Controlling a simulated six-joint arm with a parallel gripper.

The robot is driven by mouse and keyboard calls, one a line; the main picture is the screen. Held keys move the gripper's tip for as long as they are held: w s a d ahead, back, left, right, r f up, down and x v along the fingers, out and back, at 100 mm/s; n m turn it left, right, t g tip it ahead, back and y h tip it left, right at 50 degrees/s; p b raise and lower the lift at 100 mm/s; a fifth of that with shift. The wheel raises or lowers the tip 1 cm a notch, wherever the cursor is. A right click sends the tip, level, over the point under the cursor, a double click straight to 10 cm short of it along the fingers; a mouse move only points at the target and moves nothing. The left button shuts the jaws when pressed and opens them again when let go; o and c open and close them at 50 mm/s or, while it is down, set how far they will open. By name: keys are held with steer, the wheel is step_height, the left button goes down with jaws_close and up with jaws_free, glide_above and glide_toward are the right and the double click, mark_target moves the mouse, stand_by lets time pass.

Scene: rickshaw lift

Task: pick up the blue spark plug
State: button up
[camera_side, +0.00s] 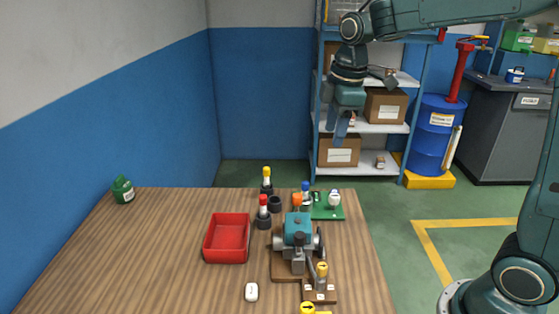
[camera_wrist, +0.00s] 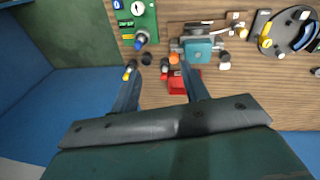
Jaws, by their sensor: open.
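The blue-topped spark plug (camera_side: 305,188) stands upright at the far right part of the table, beside the green board. In the wrist view its blue top (camera_wrist: 139,43) shows beyond and left of my fingers. My gripper (camera_side: 342,138) is open and high above the table's far edge, well apart from the plug. Its two spread fingers also show in the wrist view (camera_wrist: 161,80), with nothing held between them. The plug's lower part is partly hidden in the side view.
Yellow-topped (camera_side: 267,176), red-topped (camera_side: 263,204) and orange-topped (camera_side: 297,200) pieces stand close by. A green board (camera_side: 328,212), a teal engine (camera_side: 298,228) and a red tray (camera_side: 246,240) surround them. The table's left part is mostly clear. Shelves (camera_side: 372,170) stand behind.

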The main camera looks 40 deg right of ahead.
mark_target(305, 182)
steer(key=w+d+f+n+g, duration=0.25)
steer(key=w+f+n, duration=0.25)
steer(key=w+f, duration=0.4)
steer(key=shift+t, duration=0.25)
steer(key=shift+w+d+f, duration=0.1)
steer(key=shift+w+f, duration=0.1)
steer(key=shift+f, duration=1.8)
steer(key=shift+w+d+f, duration=0.1)
steer(key=shift+w+f, duration=0.05)
steer(key=shift+f, duration=1.85)
steer(key=shift+f, duration=0.1)
steer(key=shift+f, duration=2.5)
jaws_close()
